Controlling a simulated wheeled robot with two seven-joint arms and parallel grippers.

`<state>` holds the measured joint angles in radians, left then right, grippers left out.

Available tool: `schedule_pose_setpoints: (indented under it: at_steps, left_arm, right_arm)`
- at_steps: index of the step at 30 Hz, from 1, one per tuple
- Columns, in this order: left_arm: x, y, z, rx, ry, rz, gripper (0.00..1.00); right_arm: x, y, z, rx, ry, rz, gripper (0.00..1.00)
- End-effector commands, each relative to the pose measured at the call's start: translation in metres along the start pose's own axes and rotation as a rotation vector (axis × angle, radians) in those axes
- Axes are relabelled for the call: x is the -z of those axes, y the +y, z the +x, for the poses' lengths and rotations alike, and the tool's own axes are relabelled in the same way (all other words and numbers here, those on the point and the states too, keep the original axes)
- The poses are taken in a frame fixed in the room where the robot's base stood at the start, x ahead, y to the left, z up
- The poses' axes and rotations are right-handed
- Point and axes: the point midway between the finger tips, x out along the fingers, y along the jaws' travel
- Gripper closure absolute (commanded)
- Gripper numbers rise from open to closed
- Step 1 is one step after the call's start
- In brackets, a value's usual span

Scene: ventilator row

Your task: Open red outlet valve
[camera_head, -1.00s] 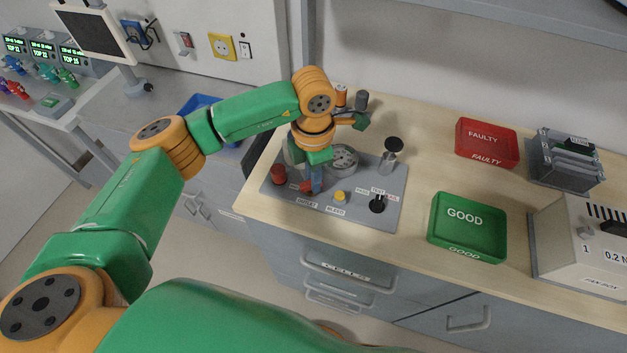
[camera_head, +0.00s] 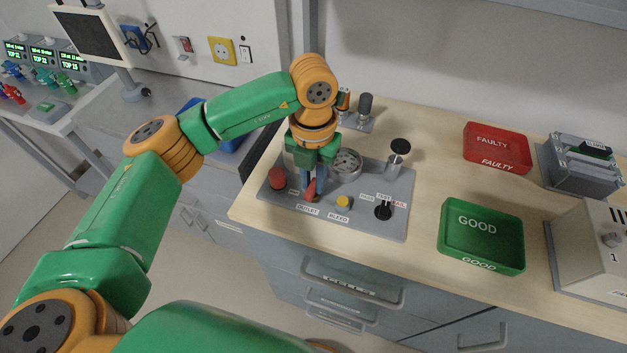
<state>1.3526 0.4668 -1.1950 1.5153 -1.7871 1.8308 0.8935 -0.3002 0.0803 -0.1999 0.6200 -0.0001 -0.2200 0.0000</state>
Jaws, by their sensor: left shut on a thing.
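The red outlet valve (camera_head: 310,190) is a small red handle on the grey test panel (camera_head: 360,222), just above the OUTLET label. My left gripper (camera_head: 313,188) points down at it and is shut on the handle. The fingers and wrist hide part of the valve, so its exact angle is hard to tell. A red knob (camera_head: 277,178) sits to its left on the panel. My right gripper is not in view.
The panel also bears a gauge (camera_head: 347,162), a yellow bleed button (camera_head: 344,202), a black selector (camera_head: 383,210) and a metal cylinder (camera_head: 396,160). A green GOOD tray (camera_head: 481,262) and a red FAULTY tray (camera_head: 497,168) stand to the right.

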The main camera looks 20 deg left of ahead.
Motion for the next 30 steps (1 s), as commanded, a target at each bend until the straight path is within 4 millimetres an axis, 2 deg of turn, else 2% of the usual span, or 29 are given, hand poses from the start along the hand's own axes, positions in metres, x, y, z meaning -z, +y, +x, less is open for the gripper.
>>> schedule_pose_setpoints:
  at_steps: [9,22,23,25,26,30]
  left_arm:
    - [-0.0010,0.0006,-0.0013,0.001,-0.004,-0.069,1.00]
    - [-0.0011,0.0006,-0.0017,0.001,-0.005,-0.075,1.00]
    - [-0.0011,0.0007,-0.0017,0.001,-0.005,-0.075,0.72]
    - [-0.0009,0.0006,-0.0014,0.000,-0.004,-0.075,0.53]
    - [-0.0009,0.0006,-0.0013,0.000,-0.004,-0.075,0.50]
    - [-0.0005,0.0005,-0.0009,0.000,-0.002,-0.074,0.50]
  right_arm:
    - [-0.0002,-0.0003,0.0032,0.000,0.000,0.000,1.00]
    - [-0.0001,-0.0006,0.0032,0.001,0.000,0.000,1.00]
    - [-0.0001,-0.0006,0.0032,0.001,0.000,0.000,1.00]
    - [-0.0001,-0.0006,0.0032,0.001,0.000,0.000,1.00]
    - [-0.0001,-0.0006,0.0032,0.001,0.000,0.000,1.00]
    - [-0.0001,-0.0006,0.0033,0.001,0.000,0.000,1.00]
